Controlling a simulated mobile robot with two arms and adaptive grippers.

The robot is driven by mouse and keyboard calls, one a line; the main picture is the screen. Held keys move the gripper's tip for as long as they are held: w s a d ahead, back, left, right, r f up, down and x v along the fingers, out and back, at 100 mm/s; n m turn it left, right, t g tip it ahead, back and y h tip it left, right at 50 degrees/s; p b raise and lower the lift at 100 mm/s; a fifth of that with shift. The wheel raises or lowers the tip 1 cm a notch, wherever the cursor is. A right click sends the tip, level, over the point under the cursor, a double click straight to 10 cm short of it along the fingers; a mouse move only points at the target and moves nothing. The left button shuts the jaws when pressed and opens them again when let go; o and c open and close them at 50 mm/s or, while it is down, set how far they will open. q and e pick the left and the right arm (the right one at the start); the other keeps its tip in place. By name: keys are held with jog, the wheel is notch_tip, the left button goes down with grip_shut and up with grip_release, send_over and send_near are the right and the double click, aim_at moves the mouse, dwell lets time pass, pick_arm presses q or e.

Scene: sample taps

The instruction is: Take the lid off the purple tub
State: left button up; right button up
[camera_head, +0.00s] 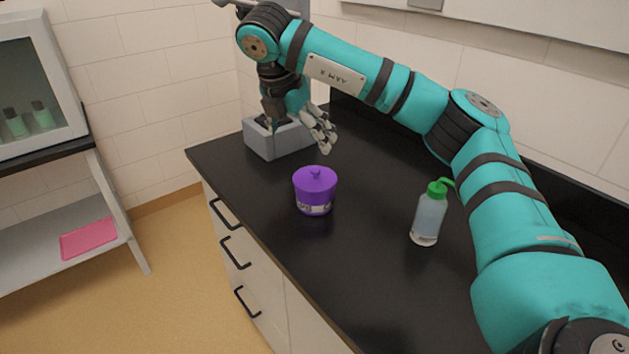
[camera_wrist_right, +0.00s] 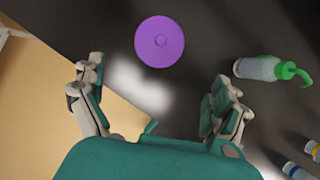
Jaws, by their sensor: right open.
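The purple tub (camera_head: 314,207) stands upright on the black counter, with a pale label on its front. Its purple lid (camera_head: 315,183) sits on top with a small knob in the middle. In the right wrist view the lid (camera_wrist_right: 148,52) shows from above as a round disc, ahead of the fingertips. My right gripper (camera_head: 325,141) is open and empty, above the counter and behind the tub in the head view, apart from it. Its two spread fingers also show in the right wrist view (camera_wrist_right: 157,85). My left gripper is not in view.
A wash bottle (camera_head: 429,217) with a green cap stands right of the tub. A grey open box (camera_head: 278,140) sits at the counter's far end, beside my right gripper. Small bottles (camera_wrist_right: 298,171) show at the right wrist view's lower right. The counter around the tub is clear.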

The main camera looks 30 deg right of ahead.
jog(key=p, duration=0.2)
send_near(314, 172)
jog(key=x, duration=0.4)
jog(key=shift+f, duration=0.4)
jog(key=shift+w+d+f, duration=0.1)
jog(key=shift+d+f, duration=0.1)
jog(key=shift+f, duration=0.2)
jog(key=p+x, duration=0.1)
jog(key=x, duration=0.3)
jog(key=shift+w+d+f, duration=0.1)
jog(key=shift+w+d, duration=0.05)
jog(key=shift+w, duration=0.05)
jog(key=shift+s, duration=0.15)
jog(key=c, duration=1.4)
